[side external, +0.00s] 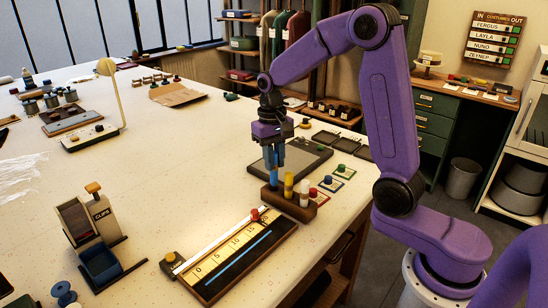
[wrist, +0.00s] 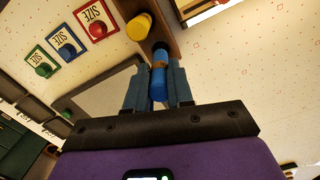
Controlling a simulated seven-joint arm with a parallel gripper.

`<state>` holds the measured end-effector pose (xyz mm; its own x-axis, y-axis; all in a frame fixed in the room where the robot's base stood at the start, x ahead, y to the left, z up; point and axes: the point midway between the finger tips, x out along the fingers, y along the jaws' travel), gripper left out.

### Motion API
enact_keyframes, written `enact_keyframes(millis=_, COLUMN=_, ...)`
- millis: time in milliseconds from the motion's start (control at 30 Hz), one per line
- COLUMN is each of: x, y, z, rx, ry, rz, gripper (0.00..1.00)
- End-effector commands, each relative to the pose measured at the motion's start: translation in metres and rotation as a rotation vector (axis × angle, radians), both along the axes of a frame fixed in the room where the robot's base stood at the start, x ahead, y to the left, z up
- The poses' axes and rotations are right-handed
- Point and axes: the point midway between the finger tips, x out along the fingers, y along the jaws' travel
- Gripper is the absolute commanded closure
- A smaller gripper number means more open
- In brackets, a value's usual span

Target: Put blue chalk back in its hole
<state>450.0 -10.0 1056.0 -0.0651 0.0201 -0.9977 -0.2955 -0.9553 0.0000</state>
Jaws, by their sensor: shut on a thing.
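My gripper (side external: 273,168) points down over the left end of a brown wooden chalk block (side external: 283,202). In the wrist view my gripper (wrist: 158,92) is shut on the blue chalk (wrist: 158,86), which has a tan band near its far end. That end is at a dark hole in the block (wrist: 168,14); I cannot tell whether it is inside or just above. The yellow chalk (wrist: 139,27) is close to the blue one in the wrist view.
A grey mat (side external: 303,157) lies behind the block. Small coloured SIZE cards with knobs (side external: 331,184) lie to its right. A ruler board (side external: 235,258) with a white strip lies in front.

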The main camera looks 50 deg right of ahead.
Motion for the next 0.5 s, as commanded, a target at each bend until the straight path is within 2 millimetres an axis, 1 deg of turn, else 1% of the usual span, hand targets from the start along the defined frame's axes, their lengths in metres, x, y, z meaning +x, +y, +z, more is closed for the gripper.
enact_keyframes(millis=500, x=0.0001, y=0.0000, z=-0.0091, rx=0.000, ry=0.000, rz=0.000, gripper=1.00)
